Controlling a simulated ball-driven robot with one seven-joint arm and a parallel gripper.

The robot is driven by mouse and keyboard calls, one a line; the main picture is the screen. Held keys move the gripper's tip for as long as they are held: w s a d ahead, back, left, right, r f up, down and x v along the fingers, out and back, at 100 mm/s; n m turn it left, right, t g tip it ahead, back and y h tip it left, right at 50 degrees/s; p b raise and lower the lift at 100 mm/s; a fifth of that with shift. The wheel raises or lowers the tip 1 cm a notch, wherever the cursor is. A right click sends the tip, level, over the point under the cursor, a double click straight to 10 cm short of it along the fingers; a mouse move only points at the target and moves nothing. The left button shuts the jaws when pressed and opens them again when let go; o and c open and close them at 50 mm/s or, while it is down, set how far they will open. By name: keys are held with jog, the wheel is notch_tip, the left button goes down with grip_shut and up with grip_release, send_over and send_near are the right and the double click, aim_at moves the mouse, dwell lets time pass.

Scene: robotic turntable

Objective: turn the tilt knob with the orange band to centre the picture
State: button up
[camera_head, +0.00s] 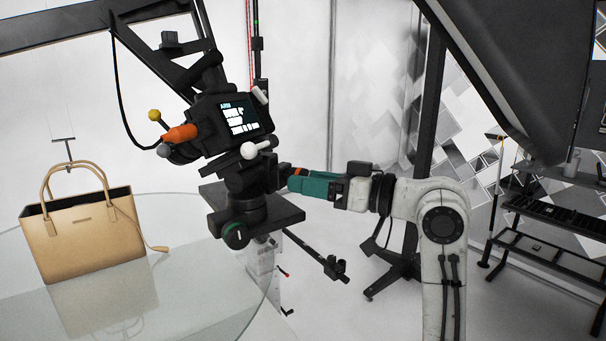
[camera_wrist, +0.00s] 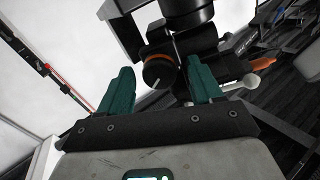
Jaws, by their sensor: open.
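The tilt knob (camera_wrist: 158,72) is dark and round with an orange band and a pale line on its face. In the wrist view it sits between the two teal fingers of my gripper (camera_wrist: 159,66), with gaps on both sides. My gripper also shows in the head view (camera_head: 294,183), level at the right side of the tripod head (camera_head: 250,180). It is open around the knob. In the head view the knob is mostly hidden, with a bit of orange showing above the fingers. The camera (camera_head: 228,122) on the head has a lit screen (camera_head: 240,117) with small, unreadable text.
A tan handbag (camera_head: 88,238) stands on a glass turntable (camera_head: 205,305) at the left. Another knob (camera_head: 236,236) is low on the head, and a white ball-ended lever (camera_head: 250,150) is above my fingers. A dark panel (camera_head: 530,70) hangs at upper right. Black shelves (camera_head: 550,215) stand at right.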

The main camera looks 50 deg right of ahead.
jog(key=shift+x, duration=0.9)
jog(key=c, duration=1)
